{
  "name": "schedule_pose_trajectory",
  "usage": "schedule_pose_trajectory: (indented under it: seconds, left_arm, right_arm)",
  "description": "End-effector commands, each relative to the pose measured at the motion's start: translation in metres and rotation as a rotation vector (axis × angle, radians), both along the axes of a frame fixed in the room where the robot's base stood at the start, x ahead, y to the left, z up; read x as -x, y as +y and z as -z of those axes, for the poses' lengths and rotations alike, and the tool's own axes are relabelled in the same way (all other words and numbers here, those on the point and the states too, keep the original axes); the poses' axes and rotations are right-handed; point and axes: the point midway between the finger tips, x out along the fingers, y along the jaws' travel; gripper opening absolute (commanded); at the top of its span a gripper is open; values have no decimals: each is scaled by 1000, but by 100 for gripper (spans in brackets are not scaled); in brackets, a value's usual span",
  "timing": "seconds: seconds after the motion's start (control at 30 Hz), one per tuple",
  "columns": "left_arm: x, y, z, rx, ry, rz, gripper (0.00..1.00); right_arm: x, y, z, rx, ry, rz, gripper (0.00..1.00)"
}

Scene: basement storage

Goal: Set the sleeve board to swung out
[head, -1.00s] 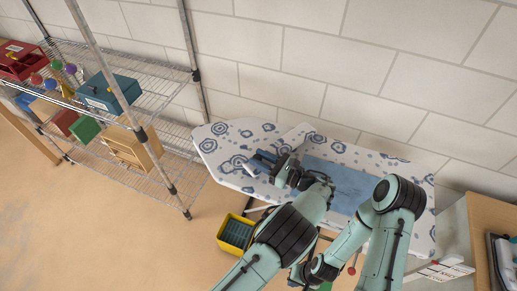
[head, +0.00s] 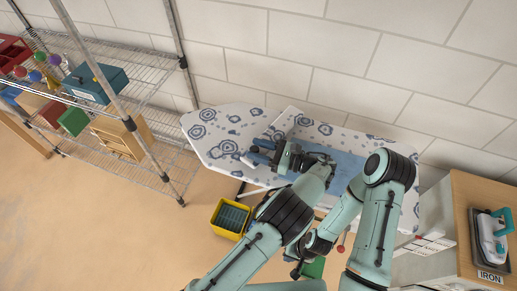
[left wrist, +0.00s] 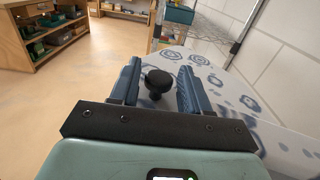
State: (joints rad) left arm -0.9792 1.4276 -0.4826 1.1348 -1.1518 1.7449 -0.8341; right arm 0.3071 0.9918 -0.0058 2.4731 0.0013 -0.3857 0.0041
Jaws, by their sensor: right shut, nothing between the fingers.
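The ironing board (head: 212,135) has a white cover with blue flower rings and stands against the wall. A raised straight edge crosses it, and a patterned section with a plain blue area (head: 349,172) lies to its right. I cannot tell which part is the sleeve board. My left gripper (head: 262,155) is over the board near that edge. In the left wrist view its blue fingers (left wrist: 158,88) are apart, with a black knob (left wrist: 158,80) between them and gaps on both sides.
A wire shelf (head: 150,160) with boxes stands at the left. A yellow crate (head: 218,230) is on the floor below the board. An iron (head: 492,238) sits on a wooden top at the right. Open floor lies at the lower left.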

Motion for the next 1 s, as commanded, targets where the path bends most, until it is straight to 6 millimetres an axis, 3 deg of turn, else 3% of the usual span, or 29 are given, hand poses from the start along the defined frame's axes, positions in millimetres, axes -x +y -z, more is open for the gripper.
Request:
schedule_pose_trajectory:
  seconds: [0.33,0.47,1.0]
  left_arm:
    - [0,0,-1,0,0,1,58]
    - [0,0,-12,0,-1,1,58]
    - [0,0,-139,4,-4,1,58]
  right_arm:
    - [0,0,0,0,0,0,0]
    - [0,0,0,0,0,0,0]
    - [0,0,0,0,0,0,0]
